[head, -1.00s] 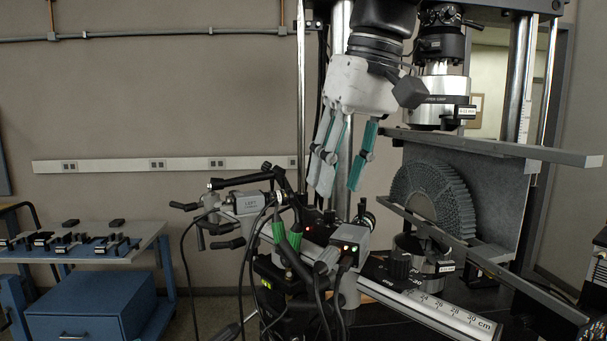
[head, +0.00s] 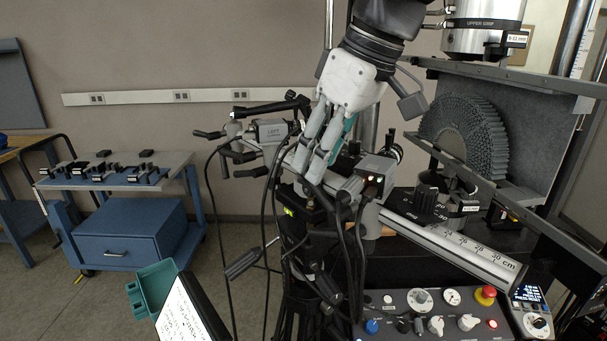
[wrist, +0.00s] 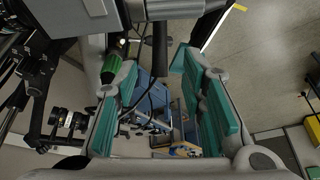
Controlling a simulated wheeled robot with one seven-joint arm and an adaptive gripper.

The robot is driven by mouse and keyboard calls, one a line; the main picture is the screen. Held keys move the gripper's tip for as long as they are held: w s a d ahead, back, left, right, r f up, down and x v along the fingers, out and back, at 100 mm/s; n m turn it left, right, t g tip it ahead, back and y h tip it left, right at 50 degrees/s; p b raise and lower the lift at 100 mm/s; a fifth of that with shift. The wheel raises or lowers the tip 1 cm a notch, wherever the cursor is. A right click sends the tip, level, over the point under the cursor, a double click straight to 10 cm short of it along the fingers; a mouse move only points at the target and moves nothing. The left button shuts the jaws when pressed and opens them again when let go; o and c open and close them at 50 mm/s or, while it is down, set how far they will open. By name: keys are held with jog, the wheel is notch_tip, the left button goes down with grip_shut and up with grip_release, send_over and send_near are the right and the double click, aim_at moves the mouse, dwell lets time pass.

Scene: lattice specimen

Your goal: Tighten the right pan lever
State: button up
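My gripper (head: 314,168) points down over the camera rig, at the left side of the right camera (head: 376,168) with its small lit lamps. In the wrist view my gripper (wrist: 155,68) is open, its teal-padded fingers wide apart. A green-and-black cylindrical part (wrist: 112,62) lies by the left fingertip, and a dark rod (wrist: 160,48) shows between the fingertips. I cannot tell whether either is the right pan lever. A black-gripped handle (head: 242,264) hangs lower left of the rig. The fingers hide part of the rig in the head view.
The left camera (head: 272,130), marked LEFT, stands close to my fingers. Loose black cables hang below the rig. A scaled rail (head: 455,245) and a control panel (head: 430,312) are to the right. A blue cart (head: 120,232) stands at left, with open floor between.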

aim_at(310, 187)
jog(key=shift+x, duration=2.6)
jog(key=shift+c, duration=0.2)
grip_shut()
